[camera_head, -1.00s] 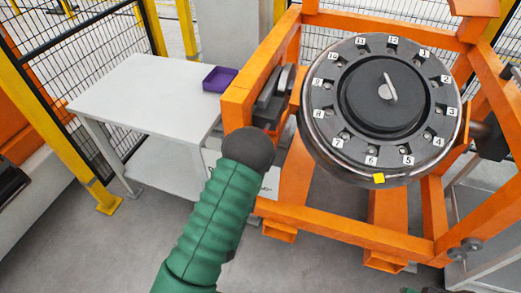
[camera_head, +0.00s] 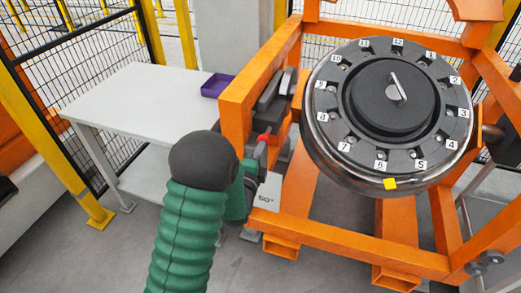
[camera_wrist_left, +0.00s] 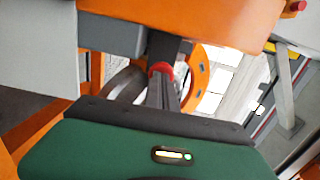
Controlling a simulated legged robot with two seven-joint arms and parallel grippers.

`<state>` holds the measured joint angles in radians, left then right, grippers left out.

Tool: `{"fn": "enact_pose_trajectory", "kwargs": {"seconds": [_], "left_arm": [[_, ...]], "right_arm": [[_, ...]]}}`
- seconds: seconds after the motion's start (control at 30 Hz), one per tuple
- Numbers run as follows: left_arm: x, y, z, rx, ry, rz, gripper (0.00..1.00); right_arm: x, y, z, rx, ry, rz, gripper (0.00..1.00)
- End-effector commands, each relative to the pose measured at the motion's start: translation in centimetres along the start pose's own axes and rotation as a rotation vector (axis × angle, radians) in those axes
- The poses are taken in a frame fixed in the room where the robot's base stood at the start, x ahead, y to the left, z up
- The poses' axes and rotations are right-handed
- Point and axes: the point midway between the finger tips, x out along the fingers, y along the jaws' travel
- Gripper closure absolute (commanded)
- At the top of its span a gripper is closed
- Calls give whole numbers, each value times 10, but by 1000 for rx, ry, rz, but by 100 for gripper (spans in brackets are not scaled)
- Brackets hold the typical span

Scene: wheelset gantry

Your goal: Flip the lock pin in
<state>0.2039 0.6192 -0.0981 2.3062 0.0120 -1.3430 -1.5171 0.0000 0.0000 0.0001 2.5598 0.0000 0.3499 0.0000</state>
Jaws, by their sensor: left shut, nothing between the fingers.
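A small red part (camera_head: 263,138), which may be the lock pin, shows at the left side of the orange gantry frame in the head view. It also shows in the left wrist view as a red part (camera_wrist_left: 161,68) just beyond the fingertips. My left gripper (camera_head: 257,157) is shut and empty, close to this red part; I cannot tell whether they touch. Its dark fingers (camera_wrist_left: 162,92) also show in the left wrist view. The pin's shaft is not clearly visible. My right gripper is not in view.
The orange frame (camera_head: 345,250) surrounds the numbered wheel disc (camera_head: 385,140), which carries a yellow mark (camera_head: 390,184). A white table (camera_head: 135,100) with a purple tray (camera_head: 217,84) stands at left. A plate marked 50° (camera_head: 267,195) is below my left gripper. Black mesh fencing (camera_head: 85,55) stands behind.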

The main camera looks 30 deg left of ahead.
Motion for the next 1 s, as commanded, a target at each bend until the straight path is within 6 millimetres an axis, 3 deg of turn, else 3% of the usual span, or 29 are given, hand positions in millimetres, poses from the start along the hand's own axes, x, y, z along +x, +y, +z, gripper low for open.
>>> {"fn": "enact_pose_trajectory", "kwargs": {"seconds": [0.3, 0.6, 1.0], "left_arm": [[3, 1, 0, 0, 0, 0, 100], [41, 1, -2, -1, -1, 0, 100], [44, -1, -2, -1, 0, -5, 100]], "right_arm": [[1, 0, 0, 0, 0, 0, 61], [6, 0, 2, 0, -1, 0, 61], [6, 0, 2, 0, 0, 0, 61]]}}
